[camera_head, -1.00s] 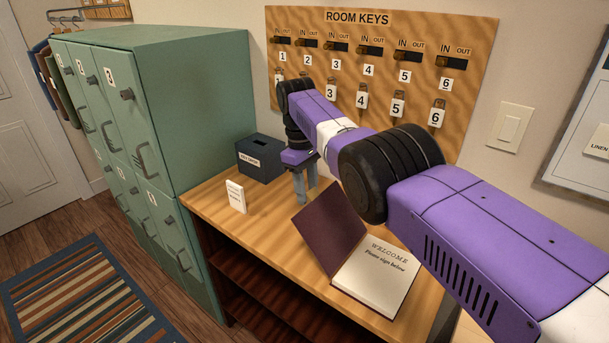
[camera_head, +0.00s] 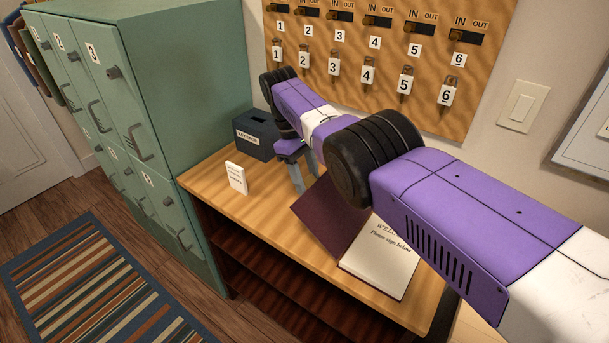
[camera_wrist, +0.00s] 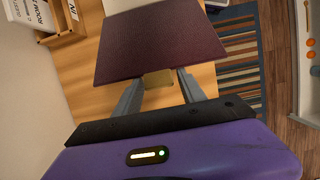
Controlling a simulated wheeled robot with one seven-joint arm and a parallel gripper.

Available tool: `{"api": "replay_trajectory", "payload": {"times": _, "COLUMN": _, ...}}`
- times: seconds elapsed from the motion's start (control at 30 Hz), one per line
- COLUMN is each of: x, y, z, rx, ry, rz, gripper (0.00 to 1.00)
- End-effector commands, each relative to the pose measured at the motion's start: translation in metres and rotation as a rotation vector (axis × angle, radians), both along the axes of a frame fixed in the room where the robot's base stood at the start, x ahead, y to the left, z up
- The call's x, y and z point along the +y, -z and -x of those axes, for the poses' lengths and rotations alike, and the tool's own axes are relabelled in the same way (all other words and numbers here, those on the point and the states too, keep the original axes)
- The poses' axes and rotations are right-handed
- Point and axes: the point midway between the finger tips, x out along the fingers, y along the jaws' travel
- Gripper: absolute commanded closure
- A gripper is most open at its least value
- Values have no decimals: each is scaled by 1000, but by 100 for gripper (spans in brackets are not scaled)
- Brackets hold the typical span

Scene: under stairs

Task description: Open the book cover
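The guest book lies on the wooden desk, its white page (camera_head: 383,258) reading "Welcome, Please sign below". Its dark maroon cover (camera_head: 328,218) is swung away to the left of the page and looks tilted up; its exact angle is unclear. My gripper (camera_head: 304,180) is just behind the cover's far left side, fingers pointing down. In the wrist view the cover (camera_wrist: 160,42) lies just beyond my gripper (camera_wrist: 158,92). The fingers are spread, with a small tan-brown piece (camera_wrist: 157,84) visible between them. Whether a finger touches the cover is unclear.
A dark key-drop box (camera_head: 257,133) and a small white card (camera_head: 236,178) stand on the desk (camera_head: 262,210), left of my gripper. Green lockers (camera_head: 205,110) border the desk at left. The room-keys board (camera_head: 400,75) hangs behind. The desk's front left is clear.

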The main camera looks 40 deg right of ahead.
Motion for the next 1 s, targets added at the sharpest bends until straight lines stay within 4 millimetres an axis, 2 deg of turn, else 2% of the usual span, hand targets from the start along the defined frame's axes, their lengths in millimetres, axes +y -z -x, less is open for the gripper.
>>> {"api": "replay_trajectory", "payload": {"times": 0.57, "x": 1, "y": -6, "z": -3, "rx": -10, "ry": -2, "rz": 0, "gripper": 42}}
{"api": "replay_trajectory", "payload": {"times": 0.87, "x": 7, "y": -34, "z": -4, "rx": -9, "ry": -3, "rz": 0, "gripper": 42}}
{"api": "replay_trajectory", "payload": {"times": 1.0, "x": 13, "y": -56, "z": -8, "rx": -10, "ry": -4, "rz": 1, "gripper": 42}}
